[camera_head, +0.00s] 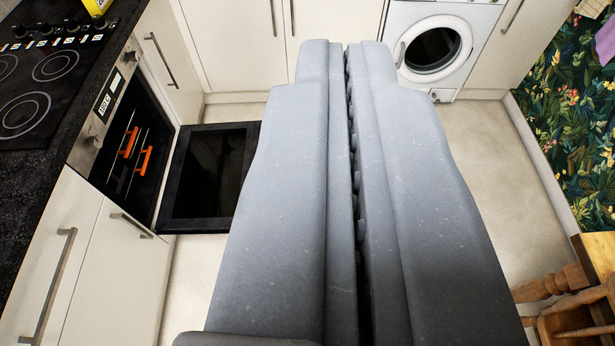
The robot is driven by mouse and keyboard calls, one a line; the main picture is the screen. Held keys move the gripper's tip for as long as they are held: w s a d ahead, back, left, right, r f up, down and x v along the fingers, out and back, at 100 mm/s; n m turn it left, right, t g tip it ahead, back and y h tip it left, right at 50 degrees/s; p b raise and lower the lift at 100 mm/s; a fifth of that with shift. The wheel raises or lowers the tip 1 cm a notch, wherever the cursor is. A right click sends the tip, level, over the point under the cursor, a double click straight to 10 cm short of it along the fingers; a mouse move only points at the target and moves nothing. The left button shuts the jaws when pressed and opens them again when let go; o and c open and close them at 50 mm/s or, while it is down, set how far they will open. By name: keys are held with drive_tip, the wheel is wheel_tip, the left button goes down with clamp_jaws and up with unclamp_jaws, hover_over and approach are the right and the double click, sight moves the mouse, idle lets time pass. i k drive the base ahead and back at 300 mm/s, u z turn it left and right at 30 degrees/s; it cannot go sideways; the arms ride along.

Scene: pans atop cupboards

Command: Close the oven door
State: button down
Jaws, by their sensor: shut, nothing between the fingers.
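The oven (128,140) is built into the cupboards at the left, under the counter. Its black door (208,172) with a dark glass panel is folded down, lying flat and open out over the floor. Inside the oven are orange-handled items (143,163). My gripper (346,48) fills the middle of the view, its two grey fingers shut together and empty. It points ahead, to the right of the door, and hides the door's right edge. I cannot tell how far above the door it is.
A black hob (45,78) sits on the dark counter above the oven. White cupboards (238,45) and a washing machine (437,48) stand along the back. A wooden chair (575,310) is at the lower right. The floor (490,165) right of my gripper is clear.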

sight(210, 164)
drive_tip(key=z, duration=0.35)
drive_tip(key=i, duration=1.25)
drive_tip(key=u, duration=0.65)
drive_tip(key=i, duration=0.5)
drive_tip(key=u, duration=0.45)
